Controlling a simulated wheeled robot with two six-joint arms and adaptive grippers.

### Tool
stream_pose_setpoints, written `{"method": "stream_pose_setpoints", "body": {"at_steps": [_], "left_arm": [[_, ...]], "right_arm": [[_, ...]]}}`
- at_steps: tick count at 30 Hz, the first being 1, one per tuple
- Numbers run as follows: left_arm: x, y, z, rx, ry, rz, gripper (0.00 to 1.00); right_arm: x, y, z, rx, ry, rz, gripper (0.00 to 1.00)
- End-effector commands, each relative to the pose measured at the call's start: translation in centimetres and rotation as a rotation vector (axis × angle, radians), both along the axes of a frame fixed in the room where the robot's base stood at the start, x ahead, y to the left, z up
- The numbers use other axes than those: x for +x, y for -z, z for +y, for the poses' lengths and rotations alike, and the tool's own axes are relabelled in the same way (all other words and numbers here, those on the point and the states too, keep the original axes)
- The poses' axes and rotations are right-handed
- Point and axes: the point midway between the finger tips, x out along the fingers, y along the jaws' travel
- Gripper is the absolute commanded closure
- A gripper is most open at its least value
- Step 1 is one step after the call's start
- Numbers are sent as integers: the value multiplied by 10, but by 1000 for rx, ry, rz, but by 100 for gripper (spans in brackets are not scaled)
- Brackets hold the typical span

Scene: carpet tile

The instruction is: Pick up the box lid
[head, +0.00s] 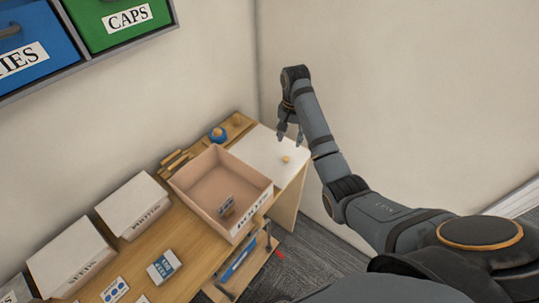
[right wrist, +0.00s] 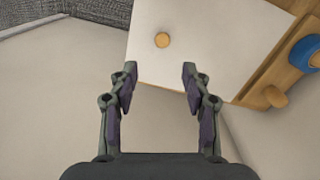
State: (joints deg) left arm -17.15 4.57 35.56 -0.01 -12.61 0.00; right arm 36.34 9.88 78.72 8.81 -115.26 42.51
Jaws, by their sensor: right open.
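The box lid (head: 262,146) is a flat white panel with a small round wooden knob (head: 286,158), lying on the right end of the wooden desk, just beyond the open box (head: 180,185). My right gripper (head: 289,136) is open and empty above the lid, its fingers pointing down. In the right wrist view the lid (right wrist: 215,45) fills the upper middle, and its knob (right wrist: 162,40) shows ahead of the open fingertips (right wrist: 158,76), not between them. My left gripper is not in view.
White labelled boxes (head: 132,204) stand along the desk to the left. A blue round object (head: 217,134) sits on a wooden tray behind the lid. Walls rise close behind and to the right. Blue and green bins (head: 110,22) hang at upper left.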

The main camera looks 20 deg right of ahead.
Motion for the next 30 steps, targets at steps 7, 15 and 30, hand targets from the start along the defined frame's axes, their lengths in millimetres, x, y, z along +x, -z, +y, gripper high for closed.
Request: {"method": "stream_pose_setpoints", "body": {"at_steps": [7, 15, 30], "left_arm": [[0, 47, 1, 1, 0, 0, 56], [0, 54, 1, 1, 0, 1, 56], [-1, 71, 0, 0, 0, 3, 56]], "right_arm": [[0, 48, 0, 0, -1, 0, 52], [0, 56, 2, 0, -2, 0, 52], [-1, 99, 6, -1, -2, -1, 52]]}}
